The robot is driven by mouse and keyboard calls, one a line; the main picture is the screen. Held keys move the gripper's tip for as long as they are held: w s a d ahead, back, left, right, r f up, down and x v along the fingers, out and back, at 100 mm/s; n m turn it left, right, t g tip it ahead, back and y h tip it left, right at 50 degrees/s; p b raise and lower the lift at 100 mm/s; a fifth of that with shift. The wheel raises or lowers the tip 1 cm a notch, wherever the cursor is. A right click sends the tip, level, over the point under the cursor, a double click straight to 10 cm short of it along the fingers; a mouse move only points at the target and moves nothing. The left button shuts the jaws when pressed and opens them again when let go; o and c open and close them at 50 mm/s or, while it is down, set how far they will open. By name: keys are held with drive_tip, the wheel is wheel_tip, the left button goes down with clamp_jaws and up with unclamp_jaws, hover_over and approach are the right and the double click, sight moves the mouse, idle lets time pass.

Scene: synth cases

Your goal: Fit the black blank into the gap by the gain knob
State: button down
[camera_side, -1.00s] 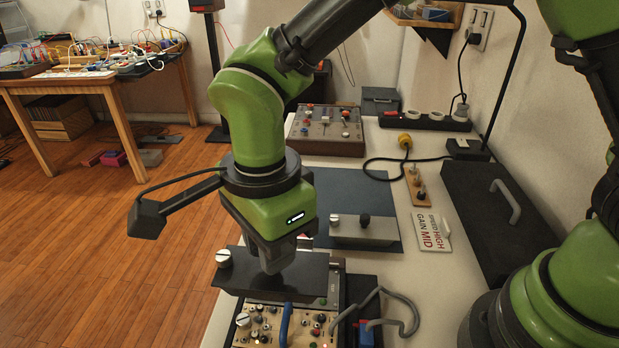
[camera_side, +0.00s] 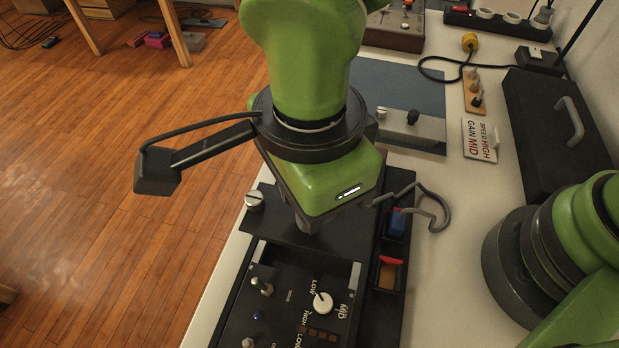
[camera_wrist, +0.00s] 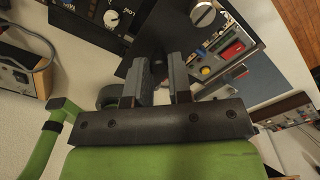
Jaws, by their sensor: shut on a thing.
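The black blank (camera_side: 282,220), a flat dark panel with a silver screw head (camera_side: 254,199) at its left end, is held over the module case (camera_side: 379,322). My gripper (camera_side: 308,226) is shut on it; the fingers show in the wrist view (camera_wrist: 166,72), with the blank (camera_wrist: 158,32) beyond them. A black module (camera_side: 275,310) in the case carries a white knob (camera_side: 322,302) marked LOW, HIGH and MID; no gain label is readable on it. The gap is not clearly seen behind the blank and my gripper. Contact between blank and case cannot be told.
Side bins hold a blue piece (camera_side: 397,222) and a red piece (camera_side: 391,261); a grey cable (camera_side: 432,205) loops beside them. A card (camera_side: 479,141) reads SPEED HIGH, GAIN MID. A silver-fronted panel (camera_side: 423,132) and a black lidded box (camera_side: 560,125) stand behind.

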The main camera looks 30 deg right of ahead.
drive_tip(key=shift+f, duration=2.2)
drive_tip(key=shift+f, duration=2)
drive_tip(key=c, duration=1)
unclamp_jaws()
drive_tip(key=shift+o, duration=0.2)
wheel_tip(320, 180, up, 10)
